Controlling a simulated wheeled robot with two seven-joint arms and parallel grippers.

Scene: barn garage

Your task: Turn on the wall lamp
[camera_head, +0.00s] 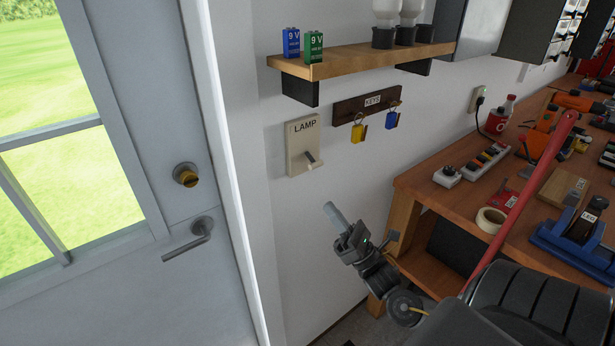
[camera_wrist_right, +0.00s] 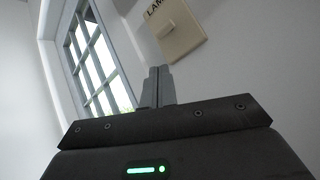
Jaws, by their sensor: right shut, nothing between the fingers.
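The lamp switch plate (camera_head: 299,140) is a beige panel on the white wall, marked LAMP. Its dark lever (camera_head: 312,158) sticks out from the lower part and points down and to the right. In the right wrist view the switch plate (camera_wrist_right: 178,32) shows at the top, beyond the fingertips, with part of its label cut off. My right gripper (camera_head: 333,213) is below and slightly right of the switch, apart from it. Its fingers (camera_wrist_right: 157,82) are together with nothing between them. My left gripper is not in view. The lamp itself is not seen.
A key rack (camera_head: 367,104) with yellow and blue keys hangs right of the switch. A wooden shelf (camera_head: 350,62) with batteries is above. A door (camera_head: 140,190) is at left. A cluttered workbench (camera_head: 430,190) stands at right.

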